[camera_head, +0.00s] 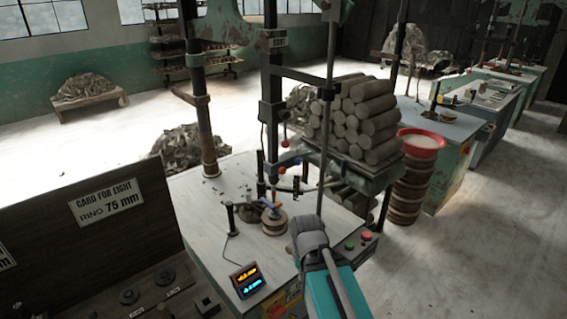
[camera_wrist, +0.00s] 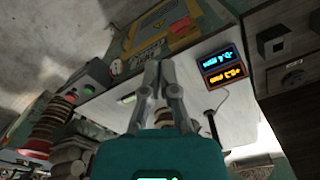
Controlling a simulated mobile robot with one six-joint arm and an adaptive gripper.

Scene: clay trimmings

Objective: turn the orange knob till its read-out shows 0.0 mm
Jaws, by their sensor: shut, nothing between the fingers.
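The read-out box (camera_head: 247,279) stands at the front left of the white bench, with an orange line above a blue line. It also shows in the wrist view (camera_wrist: 221,68), upside down. The digits are too blurred to read. A small orange knob (camera_head: 274,213) seems to sit beside a blue one above the round discs on the bench, but it is too small to be sure. My gripper (camera_wrist: 160,64) is shut and empty in the wrist view, its fingertips together over the bench. In the head view its fingertips cannot be made out clearly.
A shelf of clay rolls (camera_head: 352,115) and a red basin (camera_head: 421,142) stand to the right. A dark panel (camera_head: 60,235) stands left.

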